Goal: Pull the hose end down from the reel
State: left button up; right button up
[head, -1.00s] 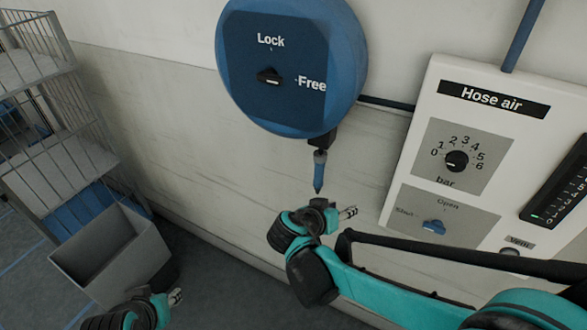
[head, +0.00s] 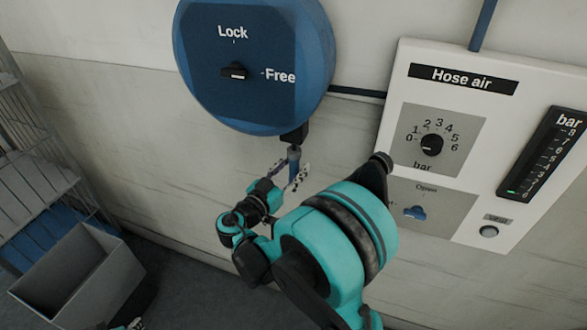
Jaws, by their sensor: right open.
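The blue round hose reel (head: 318,60) hangs on the wall at upper middle. Its knob (head: 235,72) sits between the words Lock and Free, with its pale mark toward Free. The blue hose end (head: 294,160) hangs below the reel's black outlet (head: 293,135). My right gripper (head: 291,178) is open, with its fingers on either side of the hose end in the picture. I cannot tell whether they touch it. The hose end's lower tip is hidden by the gripper. Only a small piece of my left gripper (head: 135,323) shows at the bottom edge.
A white Hose air panel (head: 395,150) with a bar dial (head: 431,145), a blue valve lever (head: 414,212) and a gauge (head: 540,155) is on the wall at right. A grey bin (head: 75,280) and a wire cage (head: 25,150) stand at left.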

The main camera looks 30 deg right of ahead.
jog(key=shift+w+d, duration=0.15)
jog(key=shift+d, duration=0.15)
grip_shut()
